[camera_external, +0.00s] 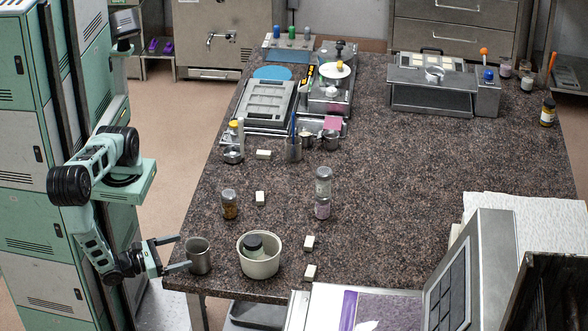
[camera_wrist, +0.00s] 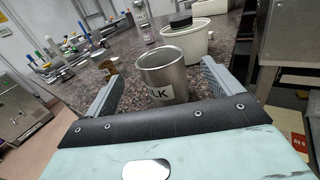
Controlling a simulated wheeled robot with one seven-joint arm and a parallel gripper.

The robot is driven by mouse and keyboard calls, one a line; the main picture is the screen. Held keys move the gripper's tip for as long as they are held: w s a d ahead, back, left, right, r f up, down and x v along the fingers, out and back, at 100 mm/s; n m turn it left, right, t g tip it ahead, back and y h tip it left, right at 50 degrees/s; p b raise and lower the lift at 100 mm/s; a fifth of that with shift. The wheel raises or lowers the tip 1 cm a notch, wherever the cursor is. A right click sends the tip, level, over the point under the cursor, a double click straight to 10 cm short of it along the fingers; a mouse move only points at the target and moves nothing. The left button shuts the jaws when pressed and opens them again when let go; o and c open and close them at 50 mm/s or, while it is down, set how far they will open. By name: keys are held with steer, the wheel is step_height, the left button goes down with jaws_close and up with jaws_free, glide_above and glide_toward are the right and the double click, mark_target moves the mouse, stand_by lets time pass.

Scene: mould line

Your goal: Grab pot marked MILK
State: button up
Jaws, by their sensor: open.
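A steel pot (camera_external: 198,257) stands upright on the near left corner of the speckled table. In the wrist view the pot (camera_wrist: 161,74) carries a white label with "LK" readable; the label's left part is not readable. My gripper (camera_external: 184,253) is open and level beside the pot's left side, with its fingers pointing at it. In the wrist view the fingers lie to the left and right of the pot with gaps on both sides. I cannot tell whether the tips reach past its near wall.
A white tub (camera_external: 259,266) with a dark-lidded jar (camera_external: 253,246) in it stands just right of the pot. An amber jar (camera_external: 230,205), stacked jars (camera_external: 322,195) and small white blocks (camera_external: 309,243) stand farther off. The table's middle right is clear.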

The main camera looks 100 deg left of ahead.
mark_target(201, 247)
steer(key=p+x, duration=0.3)
steer(key=x, duration=0.5)
steer(key=shift+d, duration=0.1)
steer(key=c, duration=1.2)
